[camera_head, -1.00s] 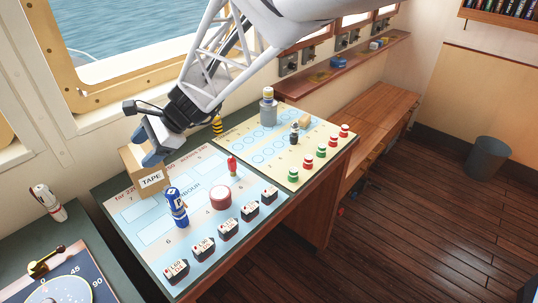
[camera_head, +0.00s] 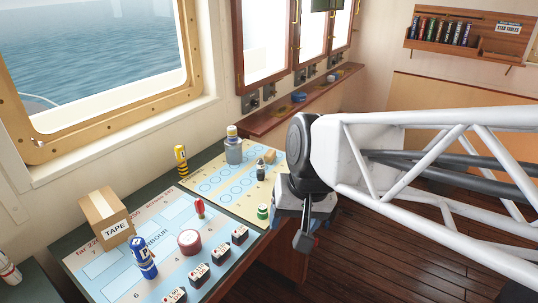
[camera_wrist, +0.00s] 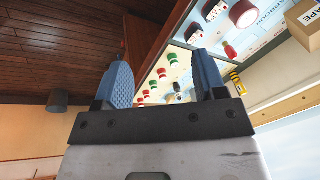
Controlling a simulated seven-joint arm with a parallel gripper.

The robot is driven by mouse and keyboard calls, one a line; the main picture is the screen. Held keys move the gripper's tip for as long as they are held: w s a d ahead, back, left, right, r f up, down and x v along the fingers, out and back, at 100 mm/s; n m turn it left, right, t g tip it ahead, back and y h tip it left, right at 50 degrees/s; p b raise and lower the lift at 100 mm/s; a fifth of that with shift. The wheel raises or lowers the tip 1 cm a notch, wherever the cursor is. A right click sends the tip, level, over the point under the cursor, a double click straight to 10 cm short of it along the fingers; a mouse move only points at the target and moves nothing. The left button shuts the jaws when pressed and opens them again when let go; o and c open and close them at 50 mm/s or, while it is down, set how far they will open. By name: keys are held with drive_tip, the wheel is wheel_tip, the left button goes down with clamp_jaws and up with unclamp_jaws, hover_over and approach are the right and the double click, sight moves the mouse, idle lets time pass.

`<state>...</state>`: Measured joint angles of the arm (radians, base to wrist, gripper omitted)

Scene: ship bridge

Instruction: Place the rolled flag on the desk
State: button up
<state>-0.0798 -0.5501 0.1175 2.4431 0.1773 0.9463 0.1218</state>
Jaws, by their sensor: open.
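Several upright rolls could be rolled flags; I cannot tell which one the task means. A blue roll marked P (camera_head: 143,259) stands on the blue chart of the desk (camera_head: 62,247). A yellow roll with dark markings (camera_head: 181,160) stands at the desk's back edge; it also shows in the wrist view (camera_wrist: 237,83). A white and red roll (camera_head: 9,270) is partly cut off at the far left. My gripper (camera_head: 306,236) is beside the desk's right edge, apart from the rolls. In the wrist view its blue-padded fingers (camera_wrist: 163,75) are open and empty.
A TAPE box (camera_head: 107,216), a red round item (camera_head: 190,241), a small red piece (camera_head: 199,208) and labelled black blocks crowd the chart. Wooden floor lies right of the desk.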

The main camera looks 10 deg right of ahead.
drive_tip(key=s+d+n+h, duration=0.1)
drive_tip(key=s+d+h, duration=0.1)
drive_tip(key=s+d, duration=0.2)
drive_tip(key=shift+s+d+f+t, duration=0.3)
drive_tip(key=shift+s+d+f, duration=0.05)
drive_tip(key=shift+d, duration=0.5)
